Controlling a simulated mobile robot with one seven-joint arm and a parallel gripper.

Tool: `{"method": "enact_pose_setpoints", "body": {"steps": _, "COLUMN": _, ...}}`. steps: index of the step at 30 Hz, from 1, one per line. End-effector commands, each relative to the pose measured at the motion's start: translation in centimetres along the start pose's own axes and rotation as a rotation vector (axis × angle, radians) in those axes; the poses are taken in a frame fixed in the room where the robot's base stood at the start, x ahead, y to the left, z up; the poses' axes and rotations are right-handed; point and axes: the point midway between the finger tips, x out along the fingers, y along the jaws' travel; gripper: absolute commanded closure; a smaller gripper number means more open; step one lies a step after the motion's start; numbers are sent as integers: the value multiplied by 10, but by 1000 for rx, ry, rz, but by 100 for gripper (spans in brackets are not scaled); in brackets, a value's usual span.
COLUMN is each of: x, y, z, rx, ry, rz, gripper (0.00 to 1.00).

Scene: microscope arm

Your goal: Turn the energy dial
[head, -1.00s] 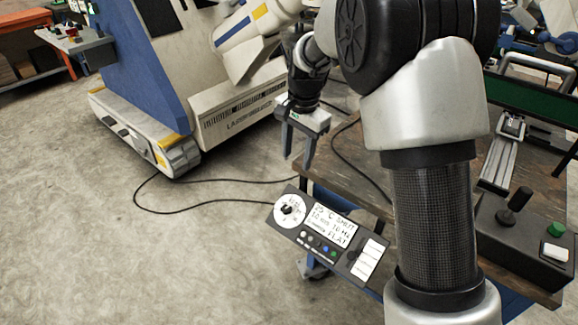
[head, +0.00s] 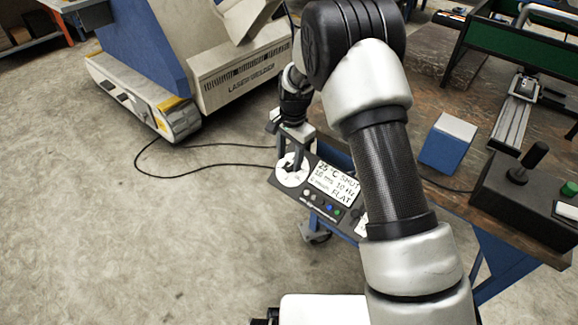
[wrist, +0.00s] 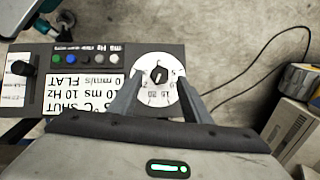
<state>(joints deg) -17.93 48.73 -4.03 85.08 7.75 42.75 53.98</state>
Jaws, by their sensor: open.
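The energy dial, a white numbered disc with a black knob at its centre (head: 291,174), sits at the left end of a dark control panel (head: 322,214). In the wrist view the knob (wrist: 158,74) shows between the fingers. My gripper (head: 289,160) is open, pointing down at the dial. In the wrist view its two fingers (wrist: 159,86) lie either side of the knob, over the disc's edges, with a gap on both sides. I cannot tell how far the tips are above the panel.
The panel has a text display (head: 334,182), a row of small buttons (head: 325,206) and a second black knob (wrist: 24,66). A workbench (head: 432,187) holds a blue-and-white box (head: 447,143) and a joystick box (head: 520,198). A laser welder (head: 235,80) stands behind. A cable runs across the floor.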

Motion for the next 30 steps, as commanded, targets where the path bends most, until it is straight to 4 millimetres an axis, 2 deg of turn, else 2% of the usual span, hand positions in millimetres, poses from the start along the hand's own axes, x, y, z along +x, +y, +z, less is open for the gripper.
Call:
{"method": "enact_pose_setpoints", "body": {"steps": 1, "x": 10, "y": 0, "z": 0, "rx": 0, "ry": -1, "rz": 1, "gripper": 56}}
{"method": "enact_pose_setpoints", "body": {"steps": 6, "x": 26, "y": 0, "z": 0, "rx": 0, "ry": 0, "rz": 0, "gripper": 56}}
{"method": "enact_pose_setpoints", "body": {"steps": 17, "x": 30, "y": 0, "z": 0, "rx": 0, "ry": 0, "rz": 0, "gripper": 56}}
{"method": "enact_pose_setpoints", "body": {"steps": 24, "x": 30, "y": 0, "z": 0, "rx": 0, "ry": 0, "rz": 0, "gripper": 95}}
{"method": "enact_pose_setpoints", "body": {"steps": 25, "x": 30, "y": 0, "z": 0, "rx": 0, "ry": 0, "rz": 0, "gripper": 97}}
{"method": "enact_pose_setpoints", "body": {"steps": 30, "x": 30, "y": 0, "z": 0, "rx": -9, "ry": 0, "rz": 5, "gripper": 97}}
